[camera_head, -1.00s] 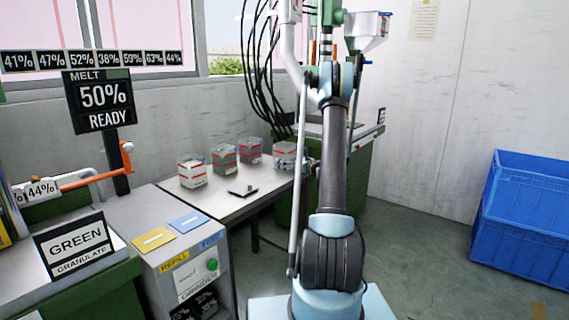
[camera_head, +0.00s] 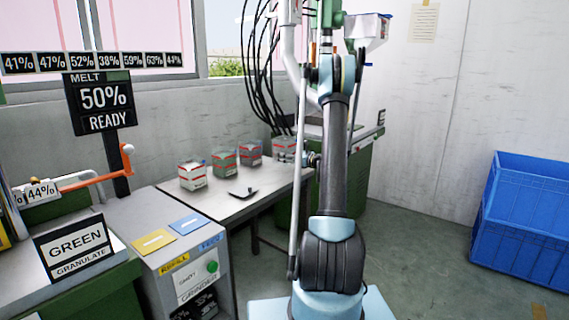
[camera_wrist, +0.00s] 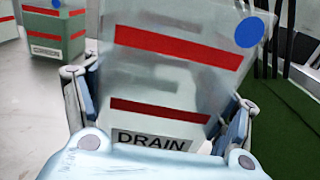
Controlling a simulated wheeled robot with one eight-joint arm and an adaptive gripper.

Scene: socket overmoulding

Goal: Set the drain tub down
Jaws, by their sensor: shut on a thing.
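The drain tub (camera_wrist: 178,68) fills the middle of the wrist view. It is grey and see-through, with red bands, a blue dot and a DRAIN label, and looks a little tilted there. My gripper (camera_wrist: 158,92) is shut on it, one finger on each side. In the head view the drain tub (camera_head: 284,149) is at the right end of the row of tubs, at the far end of the grey bench (camera_head: 222,204). My arm partly covers my gripper (camera_head: 306,159) there. I cannot tell whether the tub's base touches the bench.
Several similar tubs stand left of it: a pale one (camera_head: 192,176), a green one (camera_head: 224,162) and a grey one (camera_head: 251,153). A small dark item (camera_head: 242,193) lies nearer on the bench. Black cables (camera_head: 262,75) hang behind. A green machine (camera_head: 350,178) stands on the right.

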